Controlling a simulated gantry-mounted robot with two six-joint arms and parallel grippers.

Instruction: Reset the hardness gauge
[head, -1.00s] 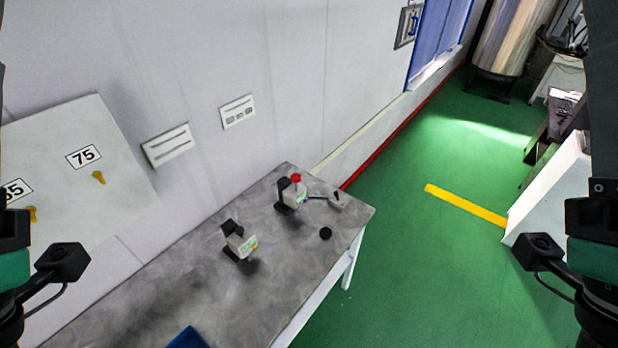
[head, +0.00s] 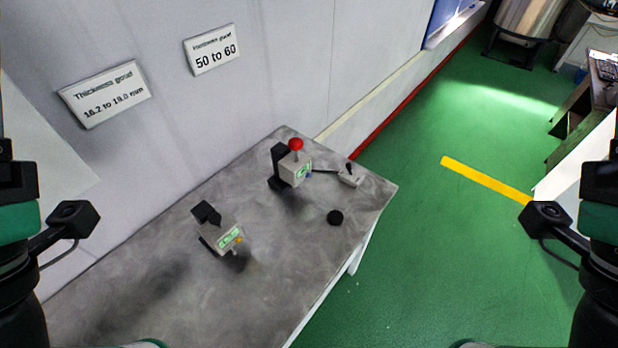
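Two small gauges stand on the grey table. The farther one, a gauge with a red knob on top (head: 301,167), has a black stand, a pale body and a small green display; it looks like the hardness gauge. The nearer gauge (head: 221,236) has a black upper part, a pale body, a green display and a small orange-yellow spot. The display digits are too small to read. My two arms show at the left and right picture edges, well apart from the gauges. The fingers of both grippers are out of view.
The grey table (head: 130,290) has a small pale device with a black lever (head: 349,180) and a black round puck (head: 335,218) near its right edge. Green floor lies clear to the right.

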